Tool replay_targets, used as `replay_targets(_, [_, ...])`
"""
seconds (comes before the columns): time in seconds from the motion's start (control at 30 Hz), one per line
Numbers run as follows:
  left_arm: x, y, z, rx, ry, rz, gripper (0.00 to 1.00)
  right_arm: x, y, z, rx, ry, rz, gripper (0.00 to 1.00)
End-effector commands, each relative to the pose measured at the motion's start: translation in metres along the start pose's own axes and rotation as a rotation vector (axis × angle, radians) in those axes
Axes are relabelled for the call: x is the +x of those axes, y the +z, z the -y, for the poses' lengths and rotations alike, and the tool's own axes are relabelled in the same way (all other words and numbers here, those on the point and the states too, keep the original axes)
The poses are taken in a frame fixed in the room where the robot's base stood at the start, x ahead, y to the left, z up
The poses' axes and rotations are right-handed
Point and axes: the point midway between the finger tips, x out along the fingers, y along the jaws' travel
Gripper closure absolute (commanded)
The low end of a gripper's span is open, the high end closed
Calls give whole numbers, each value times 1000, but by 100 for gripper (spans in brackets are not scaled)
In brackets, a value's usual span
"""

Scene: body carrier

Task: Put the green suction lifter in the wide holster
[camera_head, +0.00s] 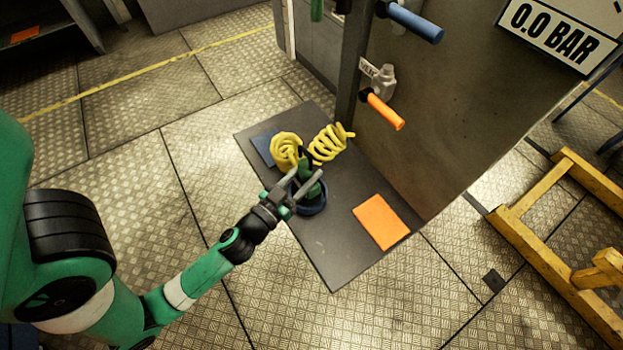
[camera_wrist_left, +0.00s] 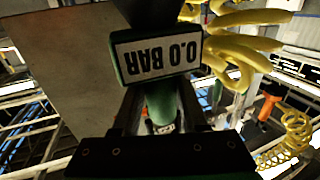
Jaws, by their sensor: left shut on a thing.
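In the head view my left gripper (camera_head: 302,190) is shut on the green suction lifter (camera_head: 304,166) over a dark shelf (camera_head: 322,250). The lifter is green, with a yellow coiled hose beside its top. A dark blue round ring (camera_head: 312,207) shows just below the gripper. I cannot tell whether it is the wide holster or the lifter's cup, nor whether the lifter touches it. In the left wrist view the lifter's green body (camera_wrist_left: 160,106) is between my dark fingers, below a block reading 0.0 BAR (camera_wrist_left: 158,55). My right gripper is not in view.
An orange square (camera_head: 380,221) and a blue patch (camera_head: 264,147) lie on the shelf. Yellow hose coils (camera_head: 330,143) hang by the post. An orange-handled valve (camera_head: 386,112) and a blue handle (camera_head: 415,23) stick out from the panel. A yellow frame (camera_head: 545,220) stands right.

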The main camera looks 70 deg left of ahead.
Motion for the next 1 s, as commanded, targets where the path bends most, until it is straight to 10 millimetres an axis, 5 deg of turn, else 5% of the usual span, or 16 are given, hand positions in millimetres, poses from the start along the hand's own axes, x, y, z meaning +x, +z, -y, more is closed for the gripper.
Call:
replay_targets(0.13, [0,31,5,1,-12,-6,100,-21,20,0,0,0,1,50])
replay_targets(0.57, [-1,34,6,0,-14,-7,100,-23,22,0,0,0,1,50])
replay_targets(0.6, [-1,37,7,0,-16,0,56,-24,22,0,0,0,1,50])
replay_targets(0.7, [-1,36,7,0,-16,0,38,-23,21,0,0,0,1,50])
replay_targets(0.77, [-1,36,7,0,-16,0,27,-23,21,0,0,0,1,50])
replay_targets(1.0, [-1,36,7,0,-15,0,27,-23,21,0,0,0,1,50])
